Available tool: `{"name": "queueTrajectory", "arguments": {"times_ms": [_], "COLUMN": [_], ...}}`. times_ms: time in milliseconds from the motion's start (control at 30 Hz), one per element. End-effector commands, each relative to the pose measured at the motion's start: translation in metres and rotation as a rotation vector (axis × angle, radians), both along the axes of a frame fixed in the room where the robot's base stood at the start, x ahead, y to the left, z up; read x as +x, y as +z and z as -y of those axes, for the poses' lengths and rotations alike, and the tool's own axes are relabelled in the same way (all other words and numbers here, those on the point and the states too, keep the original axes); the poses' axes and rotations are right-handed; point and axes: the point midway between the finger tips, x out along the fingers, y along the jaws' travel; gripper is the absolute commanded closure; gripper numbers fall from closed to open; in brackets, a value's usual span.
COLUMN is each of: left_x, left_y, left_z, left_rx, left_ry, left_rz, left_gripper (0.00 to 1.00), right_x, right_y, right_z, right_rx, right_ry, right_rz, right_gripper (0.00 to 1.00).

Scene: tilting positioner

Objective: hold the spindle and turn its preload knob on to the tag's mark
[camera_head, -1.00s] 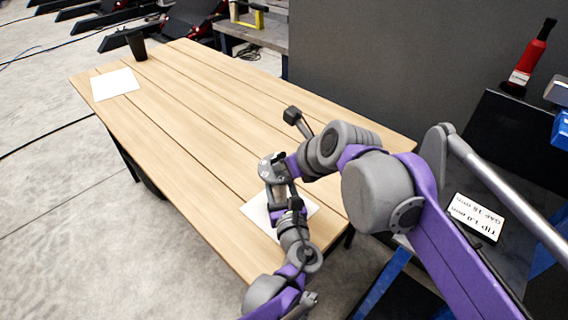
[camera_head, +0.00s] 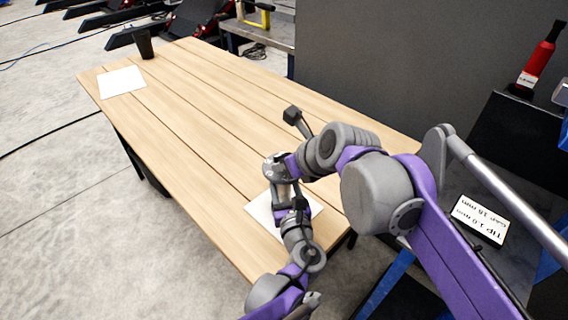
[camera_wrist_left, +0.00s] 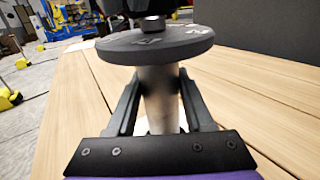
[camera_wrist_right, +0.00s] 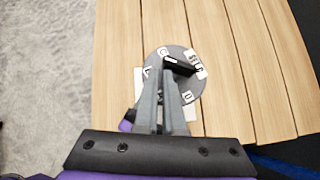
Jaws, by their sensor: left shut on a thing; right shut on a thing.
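The spindle is a grey metal cylinder (camera_wrist_left: 158,95) standing upright under a round dark grey disc (camera_wrist_left: 165,45) with pale letters. My left gripper (camera_wrist_left: 158,88) is shut around the cylinder, just below the disc. From above, the disc (camera_wrist_right: 187,80) carries white letter labels around its rim. My right gripper (camera_wrist_right: 168,68) is shut on the black bar-shaped knob (camera_wrist_right: 180,66) on top of the disc. The knob points towards a label at the right rim that I cannot read surely. The white tag (camera_head: 479,219) at the right reads "TIP 1.0 mm" and "GAP 18 mm", upside down.
A white sheet (camera_head: 262,213) lies under the spindle on the wooden table (camera_head: 200,115). Another white sheet (camera_head: 122,81) and a black cup (camera_head: 144,44) are at the far left. The table's middle is clear. A grey panel (camera_head: 370,60) stands behind; a red bottle (camera_head: 538,58) is at right.

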Motion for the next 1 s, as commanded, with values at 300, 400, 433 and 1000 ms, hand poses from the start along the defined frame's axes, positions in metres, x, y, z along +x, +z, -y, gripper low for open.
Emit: {"name": "queueTrajectory", "arguments": {"times_ms": [300,400,433,1000], "left_x": [-0.001,0.0,0.0,0.0], "left_y": [0.0,0.0,0.0,0.0], "left_z": [0.002,0.002,0.002,0.001], "left_rx": [0.002,0.001,0.001,0.0], "left_ry": [-0.005,-0.005,-0.005,-0.003], "left_rz": [0.0,0.0,0.0,0.0], "left_gripper": [1.0,1.0,1.0,1.0], "right_x": [0.001,0.002,0.003,0.007], "right_y": [0.0,0.0,0.0,0.0], "right_z": [-0.009,-0.012,-0.013,-0.02], "right_rx": [0.003,0.002,0.001,0.001], "right_ry": [0.002,0.002,0.003,0.001], "right_rz": [0.0,0.001,0.002,0.0], "right_gripper": [1.0,1.0,1.0,1.0]}}
